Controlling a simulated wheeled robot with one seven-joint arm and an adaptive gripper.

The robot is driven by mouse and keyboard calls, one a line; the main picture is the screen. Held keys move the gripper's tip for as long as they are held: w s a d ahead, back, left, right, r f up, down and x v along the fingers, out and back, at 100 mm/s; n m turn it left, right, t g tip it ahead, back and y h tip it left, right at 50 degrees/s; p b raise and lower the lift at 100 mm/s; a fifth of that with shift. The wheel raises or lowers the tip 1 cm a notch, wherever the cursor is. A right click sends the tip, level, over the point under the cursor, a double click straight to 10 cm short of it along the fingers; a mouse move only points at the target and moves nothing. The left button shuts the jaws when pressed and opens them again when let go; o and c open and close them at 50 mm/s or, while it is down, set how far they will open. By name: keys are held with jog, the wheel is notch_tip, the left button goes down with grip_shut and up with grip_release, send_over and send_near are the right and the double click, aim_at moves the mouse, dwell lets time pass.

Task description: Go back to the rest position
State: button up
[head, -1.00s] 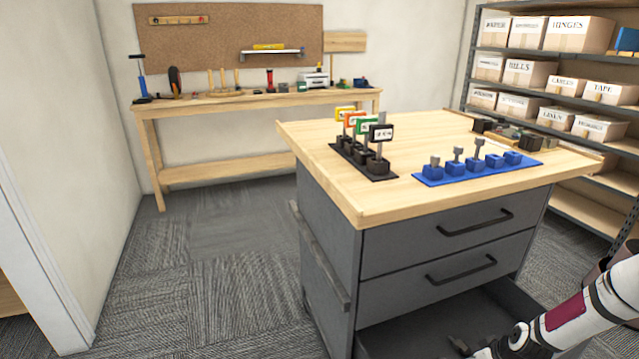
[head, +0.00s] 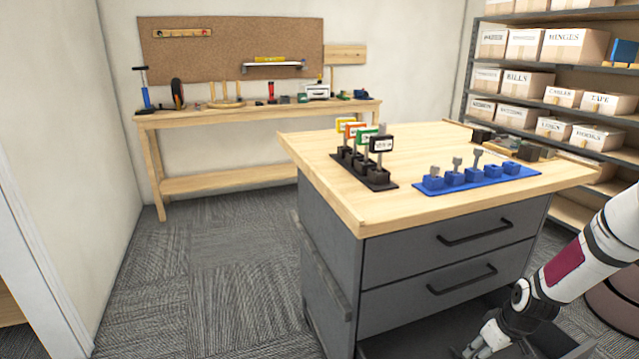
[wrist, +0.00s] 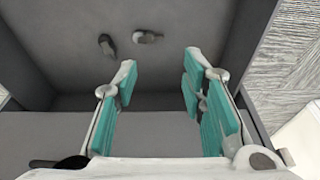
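My gripper (wrist: 160,68) is open, its two teal-padded fingers apart with nothing between them. In the wrist view it points into the open bottom drawer (wrist: 70,75) of the grey cabinet. Two small items lie on the drawer floor beyond the fingertips: a dark one (wrist: 106,45) and a grey one (wrist: 147,37). In the head view my arm reaches down from the right, and my gripper (head: 478,350) is low at the open drawer, partly cut off by the frame's lower edge.
The wood-topped cabinet (head: 330,148) carries a black stand (head: 382,186) with coloured tags and a blue rack (head: 432,188). Its two upper drawers are shut. A workbench (head: 200,116) stands at the back wall, shelves with boxes (head: 525,80) at the right. Carpet at left is clear.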

jog(key=s+a+r+m+g+h, duration=0.1)
jog(key=s+a+r, duration=0.3)
jog(key=r, duration=0.5)
jog(key=s+a+r, duration=0.3)
jog(key=s+r, duration=0.1)
jog(key=r, duration=0.6)
jog(key=s+a+r+m+g+h, duration=0.1)
jog(key=s+a+r, duration=0.3)
jog(key=r, duration=0.5)
jog(key=s+a+r+m, duration=0.1)
jog(key=s+a+r, duration=0.2)
jog(key=s, duration=0.5)
jog(key=s+a+r+y, duration=0.1)
jog(key=s+a+r, duration=0.15)
jog(key=s, duration=0.45)
jog(key=s+a+r+m, duration=0.15)
jog(key=s+a, duration=0.25)
jog(key=s, duration=0.4)
notch_tip(320, 180, up, 22)
jog(key=t+p, duration=0.3)
jog(key=p, duration=1.7)
jog(key=shift+w+d+r+n+t, duration=0.2)
jog(key=shift+r+n+t, duration=0.1)
jog(key=shift+n, duration=0.15)
jog(key=shift+c, duration=0.3)
